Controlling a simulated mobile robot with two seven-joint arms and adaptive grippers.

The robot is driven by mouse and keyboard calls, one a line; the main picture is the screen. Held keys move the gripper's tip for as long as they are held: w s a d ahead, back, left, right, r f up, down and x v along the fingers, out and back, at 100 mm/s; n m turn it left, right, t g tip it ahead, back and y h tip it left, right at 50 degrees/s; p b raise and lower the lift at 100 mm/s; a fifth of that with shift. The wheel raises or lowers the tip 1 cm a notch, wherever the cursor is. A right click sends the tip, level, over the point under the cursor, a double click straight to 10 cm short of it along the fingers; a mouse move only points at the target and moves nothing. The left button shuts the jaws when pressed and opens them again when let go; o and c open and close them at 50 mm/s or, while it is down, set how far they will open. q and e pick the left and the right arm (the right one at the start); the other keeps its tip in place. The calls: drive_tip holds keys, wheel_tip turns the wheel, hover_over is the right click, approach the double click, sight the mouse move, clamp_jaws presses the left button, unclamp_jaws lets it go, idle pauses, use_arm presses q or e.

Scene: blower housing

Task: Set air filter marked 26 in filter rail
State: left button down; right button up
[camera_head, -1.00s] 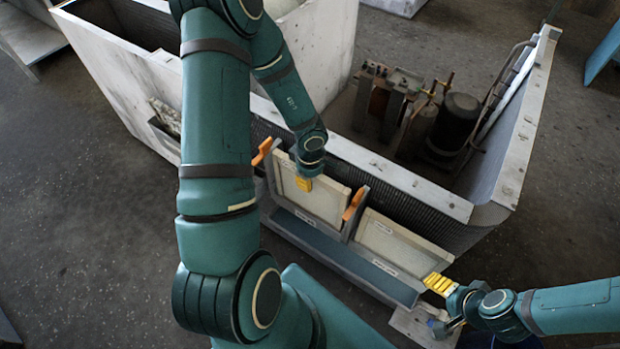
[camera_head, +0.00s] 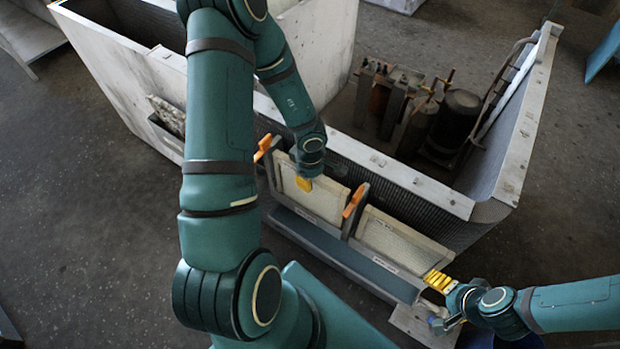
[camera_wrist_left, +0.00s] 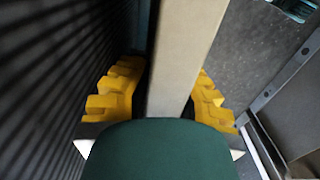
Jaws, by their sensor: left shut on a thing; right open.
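My left gripper (camera_head: 304,184) is shut on the top edge of the left air filter (camera_head: 322,200), a pale framed panel standing at the filter rail (camera_head: 345,258). In the left wrist view the pale filter edge (camera_wrist_left: 183,60) runs between the yellow fingers of the gripper (camera_wrist_left: 165,95). A second pale filter (camera_head: 402,240) stands to the right in the same rail. My right gripper (camera_head: 438,282) is open beside that filter's lower right corner. No number can be read on either filter, and how deep the held filter's lower edge sits cannot be told.
Orange latches (camera_head: 263,148) and (camera_head: 354,201) stand at the left end and middle of the rail. The ribbed housing wall (camera_head: 425,208) is close behind the filters. A dark compressor (camera_head: 456,122) stands inside the housing. The floor (camera_head: 90,220) at left is clear.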

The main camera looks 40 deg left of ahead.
use_arm(q)
drive_tip(key=shift+f, duration=0.75)
idle(0.9)
drive_tip(key=shift+c, duration=1.8)
unclamp_jaws()
drive_tip(key=shift+p, duration=0.35)
